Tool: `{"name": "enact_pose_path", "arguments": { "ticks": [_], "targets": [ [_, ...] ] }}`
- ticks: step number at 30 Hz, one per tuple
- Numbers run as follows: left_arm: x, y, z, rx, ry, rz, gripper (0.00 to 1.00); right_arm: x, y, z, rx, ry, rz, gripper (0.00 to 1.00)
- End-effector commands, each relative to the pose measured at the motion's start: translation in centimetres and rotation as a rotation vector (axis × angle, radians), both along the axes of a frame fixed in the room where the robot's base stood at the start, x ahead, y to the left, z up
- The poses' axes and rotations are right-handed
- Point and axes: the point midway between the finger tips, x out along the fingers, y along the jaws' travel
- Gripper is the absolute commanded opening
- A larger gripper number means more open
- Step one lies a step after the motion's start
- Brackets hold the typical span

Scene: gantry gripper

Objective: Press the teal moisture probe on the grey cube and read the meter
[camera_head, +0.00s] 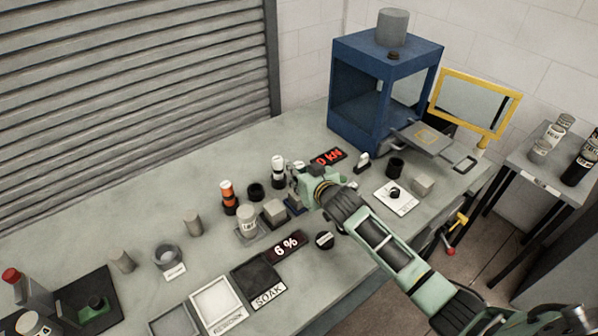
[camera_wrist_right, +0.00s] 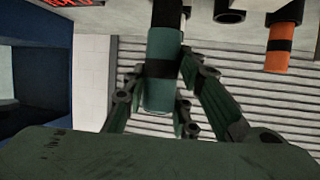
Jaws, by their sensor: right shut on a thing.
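My right gripper (camera_head: 297,190) is over the middle of the bench, its arm coming in from the lower right. In the right wrist view it is shut on the teal probe (camera_wrist_right: 163,75), which has black bands. In the head view the gripper mostly hides the probe, and I cannot tell whether its tip touches anything. A grey cube (camera_head: 273,210) sits just left of the gripper. A second grey cube (camera_head: 422,185) stands farther right. A black meter (camera_head: 287,246) in front of the nearer cube reads 6 % in red. My left gripper is not in view.
A blue press frame (camera_head: 350,115) stands at the back, near a red kN display (camera_head: 327,158). A SOAK tray (camera_head: 259,277) lies in front. The back left bench is clear.

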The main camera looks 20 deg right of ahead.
Motion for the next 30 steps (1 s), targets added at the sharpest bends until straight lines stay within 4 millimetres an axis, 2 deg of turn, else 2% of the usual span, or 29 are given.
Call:
{"name": "enact_pose_path", "arguments": {
  "ticks": [30],
  "targets": [
    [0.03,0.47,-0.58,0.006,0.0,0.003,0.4,-0.01,0.0,-0.96,0.0,0.001,0.0,0.0]
  ]
}}
